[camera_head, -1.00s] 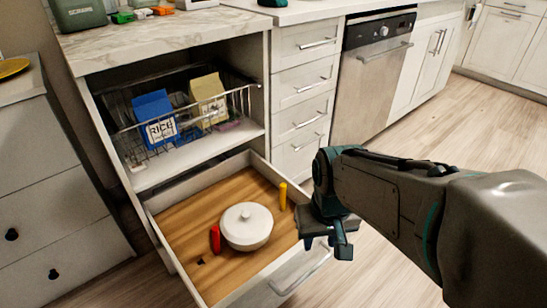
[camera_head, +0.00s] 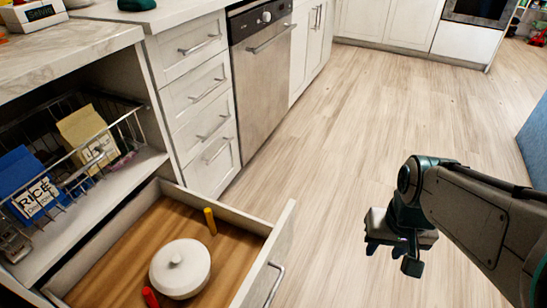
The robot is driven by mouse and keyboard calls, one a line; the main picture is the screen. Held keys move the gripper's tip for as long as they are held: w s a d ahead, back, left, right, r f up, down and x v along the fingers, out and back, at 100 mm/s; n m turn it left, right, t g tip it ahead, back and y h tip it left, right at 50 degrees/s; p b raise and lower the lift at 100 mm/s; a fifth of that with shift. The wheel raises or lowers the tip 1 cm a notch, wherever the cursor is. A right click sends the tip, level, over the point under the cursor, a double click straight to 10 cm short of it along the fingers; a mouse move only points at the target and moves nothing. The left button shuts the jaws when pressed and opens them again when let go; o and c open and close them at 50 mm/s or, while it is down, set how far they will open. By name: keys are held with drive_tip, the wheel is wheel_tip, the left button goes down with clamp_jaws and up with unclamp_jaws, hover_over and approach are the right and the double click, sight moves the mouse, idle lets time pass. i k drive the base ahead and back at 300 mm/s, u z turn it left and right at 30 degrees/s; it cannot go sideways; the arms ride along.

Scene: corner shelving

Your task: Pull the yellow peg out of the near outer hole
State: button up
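The yellow peg (camera_head: 210,221) stands upright in the wooden floor of the open drawer (camera_head: 134,232), near the drawer's right side. Its hole is hidden under it. A red peg (camera_head: 150,297) stands left of the white lidded pot (camera_head: 180,268), partly cut by the bottom edge. My gripper (camera_head: 393,258) hangs over the bare floor, to the right of the drawer and clear of its front. Its two fingers point down and look apart, with nothing between them.
The drawer front with its handle (camera_head: 275,283) lies between my gripper and the pegs. A wire basket (camera_head: 133,128) with a blue rice box (camera_head: 29,183) and a yellow box (camera_head: 86,135) sits above the drawer. The wooden floor (camera_head: 330,150) is clear.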

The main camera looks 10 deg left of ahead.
sight(207, 211)
drive_tip(key=z, duration=0.8)
drive_tip(key=i, duration=1.75)
drive_tip(key=u, duration=3.95)
drive_tip(key=i, duration=0.5)
drive_tip(key=z, duration=0.05)
